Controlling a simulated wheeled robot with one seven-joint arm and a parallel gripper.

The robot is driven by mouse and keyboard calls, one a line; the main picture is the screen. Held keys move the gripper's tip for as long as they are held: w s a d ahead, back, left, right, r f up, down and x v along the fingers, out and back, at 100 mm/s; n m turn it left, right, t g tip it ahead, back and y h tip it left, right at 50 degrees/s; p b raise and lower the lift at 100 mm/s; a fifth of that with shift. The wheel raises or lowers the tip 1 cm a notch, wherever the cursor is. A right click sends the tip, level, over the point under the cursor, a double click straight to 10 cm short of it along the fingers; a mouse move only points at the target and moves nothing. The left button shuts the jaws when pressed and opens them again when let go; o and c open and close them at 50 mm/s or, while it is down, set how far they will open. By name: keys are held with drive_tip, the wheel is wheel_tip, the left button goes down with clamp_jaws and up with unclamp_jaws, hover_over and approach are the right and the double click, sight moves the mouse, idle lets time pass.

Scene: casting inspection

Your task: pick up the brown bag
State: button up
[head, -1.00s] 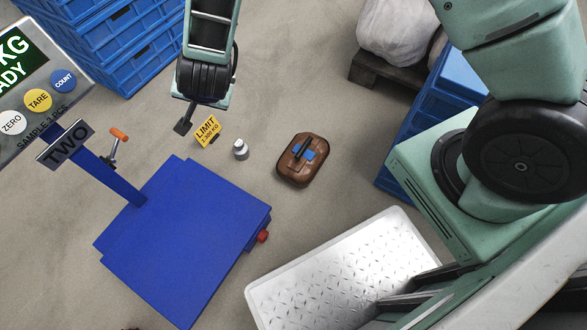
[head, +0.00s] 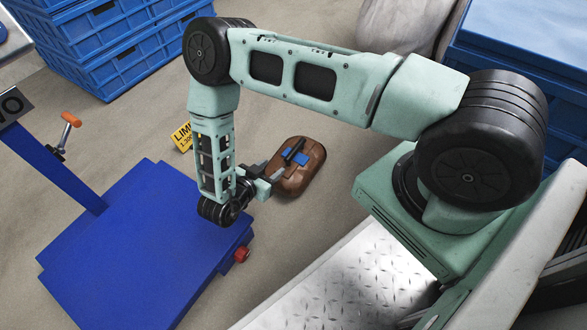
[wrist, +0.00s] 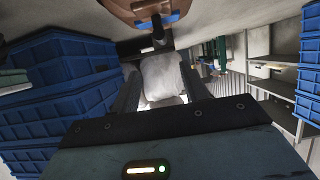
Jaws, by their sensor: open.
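The brown bag (head: 311,170) lies on the floor right of the blue scale platform. It is rounded, with a blue patch and a dark handle on top. In the head view my gripper (head: 273,178) is at the bag's left side, beside it or just over its edge; I cannot tell whether they touch. In the wrist view the bag (wrist: 118,8) is at the top edge, partly cut off, with its dark handle ahead of and above the finger tips. My gripper (wrist: 160,72) has its fingers spread, with nothing seen held between them.
The blue scale platform (head: 130,250) with a red knob (head: 241,255) is below my wrist. A yellow limit sign (head: 182,137) is partly behind my arm. Blue crates (head: 130,45) stand at the back left and others at the right. A pale sack (head: 400,27) is behind.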

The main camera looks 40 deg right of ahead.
drive_tip(key=b, duration=0.4)
approach(292, 151)
drive_tip(key=x, duration=0.4)
drive_tip(key=shift+s+d+f, duration=0.15)
drive_tip(key=shift+s, duration=0.05)
drive_tip(key=shift+w+d+f+b, duration=0.1)
drive_tip(key=shift+w+d+b, duration=0.05)
drive_tip(key=shift+d+b, duration=0.3)
drive_tip(key=b+x, duration=0.4)
drive_tip(key=shift+w+f, duration=0.15)
drive_tip(key=shift+f, duration=0.2)
drive_tip(key=shift+w+d, duration=0.15)
drive_tip(key=shift+d, duration=0.3)
drive_tip(key=shift+c, duration=0.4)
clamp_jaws()
drive_tip(key=shift+w+r, duration=0.1)
drive_tip(key=shift+r, duration=0.05)
